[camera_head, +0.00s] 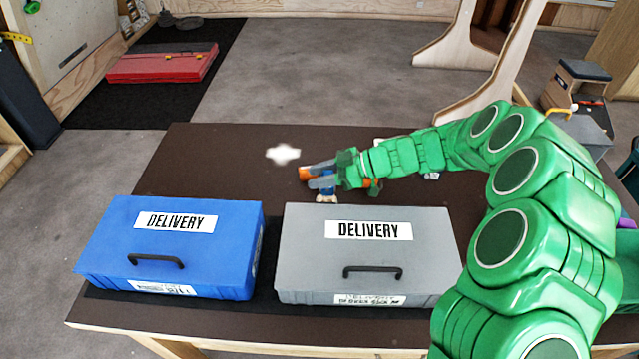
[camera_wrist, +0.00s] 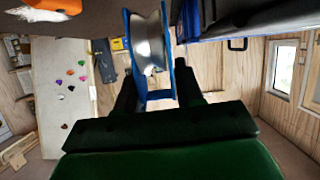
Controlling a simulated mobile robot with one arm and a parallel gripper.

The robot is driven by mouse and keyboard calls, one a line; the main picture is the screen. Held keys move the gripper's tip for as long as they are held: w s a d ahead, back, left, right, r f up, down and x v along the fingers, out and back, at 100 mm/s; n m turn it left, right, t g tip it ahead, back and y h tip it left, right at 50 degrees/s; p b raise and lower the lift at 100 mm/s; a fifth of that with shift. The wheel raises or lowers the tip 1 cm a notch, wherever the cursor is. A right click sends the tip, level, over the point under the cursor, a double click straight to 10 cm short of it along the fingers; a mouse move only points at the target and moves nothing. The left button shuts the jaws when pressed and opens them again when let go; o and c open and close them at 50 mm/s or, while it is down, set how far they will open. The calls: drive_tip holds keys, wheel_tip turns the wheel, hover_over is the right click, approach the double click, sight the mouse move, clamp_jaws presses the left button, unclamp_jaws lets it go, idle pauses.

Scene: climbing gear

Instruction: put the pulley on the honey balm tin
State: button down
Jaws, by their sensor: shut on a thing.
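My gripper (camera_head: 318,177) reaches left over the dark table behind the two boxes. It is shut on the pulley (camera_wrist: 149,45), which has a blue frame and a shiny silver wheel and fills the space between the dark fingers in the wrist view. In the head view only a small blue part of the pulley (camera_head: 328,184) shows at the fingers. I cannot make out the honey balm tin for certain. A small pale thing (camera_head: 326,198) shows just below the gripper, too small to name. An orange thing (camera_head: 305,173) is right by the fingertips.
A blue delivery box (camera_head: 100,236) and a grey delivery box (camera_head: 300,250) stand along the table's front. A white lump (camera_head: 283,154) lies behind them, left of the gripper. The table (camera_head: 200,165) is clear at the back left. Small items lie near my forearm.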

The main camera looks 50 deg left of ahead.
drive_tip(key=shift+w+a+f, duration=0.15)
drive_tip(key=shift+a+f, duration=0.1)
drive_tip(key=shift+f, duration=1.7)
drive_tip(key=shift+f, duration=0.1)
drive_tip(key=c, duration=0.7)
unclamp_jaws()
drive_tip(key=shift+w+d+r, duration=0.1)
drive_tip(key=shift+r, duration=0.1)
drive_tip(key=v, duration=1.1)
drive_tip(key=shift+w+d+r, duration=0.15)
drive_tip(key=shift+w+d, duration=0.1)
